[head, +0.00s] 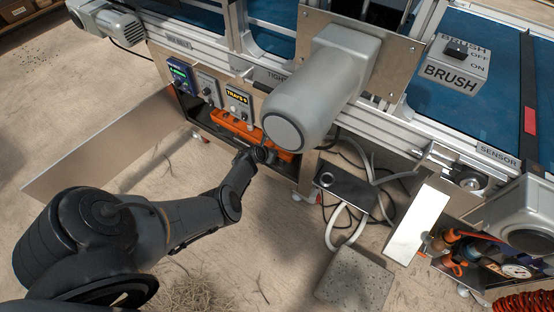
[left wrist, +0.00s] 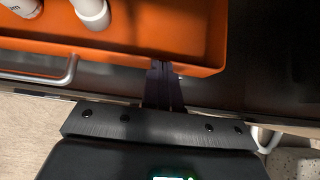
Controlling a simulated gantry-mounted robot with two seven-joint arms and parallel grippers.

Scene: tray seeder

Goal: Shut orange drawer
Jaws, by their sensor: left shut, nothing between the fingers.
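The orange drawer (head: 278,153) sits low in the open cabinet bay under the control panels, partly hidden behind my arm and the grey motor. In the left wrist view the drawer (left wrist: 150,30) shows its orange inside with white items in it and a metal bar handle (left wrist: 62,78) on its front. My left gripper (head: 262,155) is at the drawer's front. In the left wrist view its dark fingers (left wrist: 164,78) are together and empty, at the drawer's front edge right of the handle; whether they touch it I cannot tell. My right gripper is not in view.
A large grey motor (head: 325,88) juts out above the bay. A metal panel (head: 100,150) stands out to the left. A dark box with hoses (head: 343,183) and a concrete block (head: 355,280) are at the right. Straw (head: 195,292) lies on the floor.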

